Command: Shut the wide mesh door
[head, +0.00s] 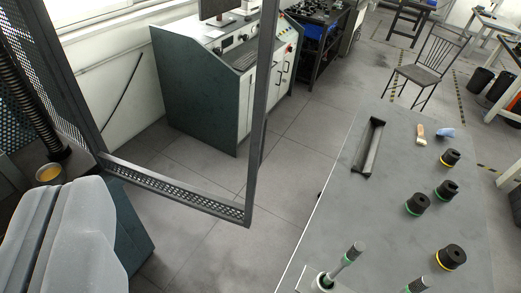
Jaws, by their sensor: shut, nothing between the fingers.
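The wide mesh door (175,188) is a dark grey frame with a perforated strip along its bottom rail. Its right upright (262,110) runs up out of the top of the view. Its lower left corner meets the machine side at the left, and the door stands out over the floor, open. I see the floor and a cabinet through its middle. My gripper (62,186) is at the lower left, light grey, with its fingers together and nothing between them. It appears left of and below the bottom rail, and I see no contact with the door.
A cabinet (190,95) stands behind the door. A grey table (345,215) with black fixtures fills the right. Floor shows between door and table.

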